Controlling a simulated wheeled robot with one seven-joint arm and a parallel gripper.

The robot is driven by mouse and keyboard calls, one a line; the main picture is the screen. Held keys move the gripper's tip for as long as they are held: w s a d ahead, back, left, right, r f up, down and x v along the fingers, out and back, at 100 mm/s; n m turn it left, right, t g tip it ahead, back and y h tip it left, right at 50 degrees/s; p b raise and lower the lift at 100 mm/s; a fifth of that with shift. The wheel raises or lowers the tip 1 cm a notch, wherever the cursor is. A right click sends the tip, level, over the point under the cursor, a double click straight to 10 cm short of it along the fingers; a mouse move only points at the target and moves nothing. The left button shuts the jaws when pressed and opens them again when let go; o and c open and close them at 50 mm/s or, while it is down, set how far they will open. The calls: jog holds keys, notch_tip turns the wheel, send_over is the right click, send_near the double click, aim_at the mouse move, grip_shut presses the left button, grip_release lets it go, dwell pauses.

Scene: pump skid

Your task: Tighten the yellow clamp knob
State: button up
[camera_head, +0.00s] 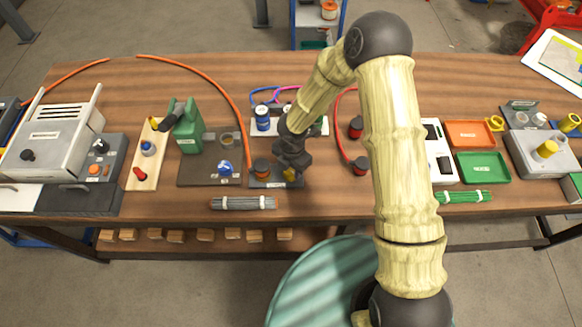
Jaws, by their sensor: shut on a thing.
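The yellow clamp knob (289,175) shows as a small yellow patch under my gripper. It sits on a small dark plate (258,184) near the front of the wooden bench. My gripper (290,167) points down over the knob, with its dark fingers shut on it. The fingers hide most of the knob, so its turn angle cannot be seen. An orange-topped dark fitting (262,168) stands on the same plate, just left of my gripper.
An orange hose (222,79) curves down to the plate. A green pump (187,129) stands to the left, and red-and-black fittings (359,166) to the right. A grey bundle (243,203) lies in front. Orange (470,133) and green (482,180) trays lie further right.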

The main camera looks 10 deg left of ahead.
jog(key=m+b, duration=0.1)
jog(key=m, duration=0.1)
jog(key=m+b, duration=0.1)
jog(key=m, duration=0.1)
jog(key=shift+s+a+f, duration=0.1)
jog(key=shift+a, duration=0.1)
jog(key=m+b, duration=0.2)
jog(key=m, duration=0.2)
jog(key=shift+m, duration=0.4)
jog(key=m+b, duration=0.2)
jog(key=m, duration=0.2)
jog(key=shift+m, duration=0.3)
jog(key=shift+a+r+m+b, duration=0.15)
jog(key=shift+m+b, duration=0.15)
jog(key=shift+m, duration=0.6)
jog(key=shift+d+r+m+b, duration=0.1)
jog(key=shift+m+b, duration=0.15)
jog(key=shift+m, duration=0.65)
jog(key=o, duration=1)
